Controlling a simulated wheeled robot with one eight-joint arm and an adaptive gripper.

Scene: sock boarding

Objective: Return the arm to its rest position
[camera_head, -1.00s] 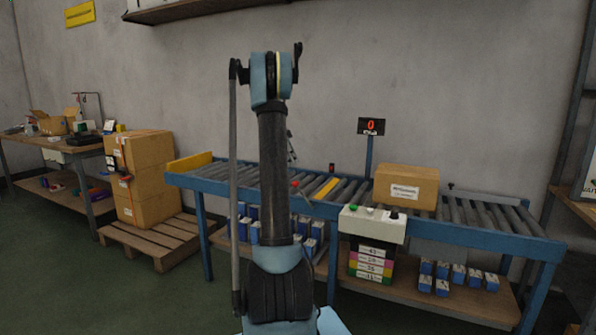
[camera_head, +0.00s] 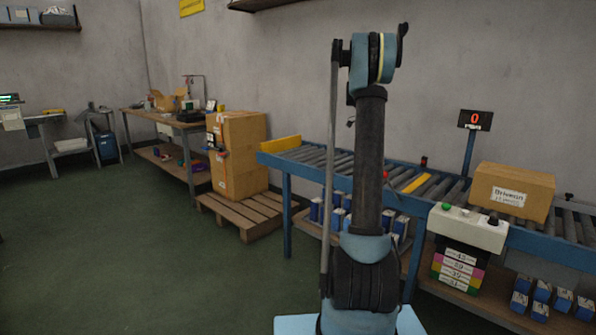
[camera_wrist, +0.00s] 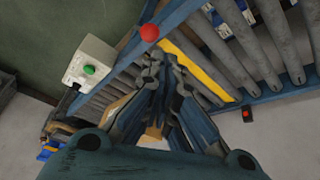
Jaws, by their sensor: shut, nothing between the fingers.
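My arm stands upright in the head view, with its elbow (camera_head: 373,57) raised in front of the grey wall. In that view the arm itself hides most of my gripper. In the wrist view my gripper (camera_wrist: 164,62) is shut and empty, its dark fingers pointing over the roller conveyor (camera_wrist: 150,32). A red button (camera_wrist: 149,33) and a yellow strip (camera_wrist: 200,70) lie beyond the fingertips in the picture. The gripper appears apart from them.
The blue-framed conveyor (camera_head: 525,238) carries a cardboard box (camera_head: 511,190) and a white button panel (camera_head: 468,226). Stacked cartons (camera_head: 238,155) stand on a pallet (camera_head: 248,211). A workbench (camera_head: 160,117) is further left. The green floor at left is clear.

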